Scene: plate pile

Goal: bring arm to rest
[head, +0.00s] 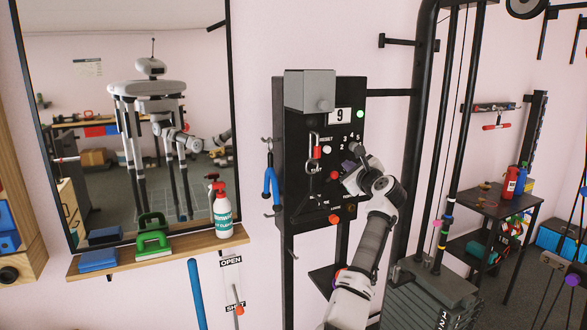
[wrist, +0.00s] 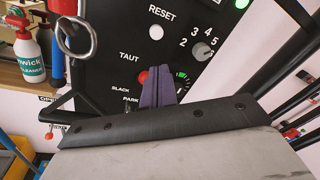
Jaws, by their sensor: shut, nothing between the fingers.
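My arm reaches up from the lower middle of the head view, bent at the wrist, in front of the black control panel (head: 293,150). My gripper (head: 347,168) is at the panel's lower right part, partly hidden by my wrist. In the wrist view my gripper (wrist: 157,88) shows as purple fingers held together, empty. They point at the panel beside the red button (wrist: 143,77) marked TAUT and below the dial (wrist: 201,50). I cannot tell whether the fingertips touch the panel.
The panel has a display (head: 339,116) reading 9 and a lit green lamp (head: 360,114). A carabiner (head: 313,146) hangs in front. A black upright post (head: 415,130) stands close right of my arm. A shelf (head: 190,245) with a spray bottle (head: 220,212) is left, under a mirror (head: 60,120).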

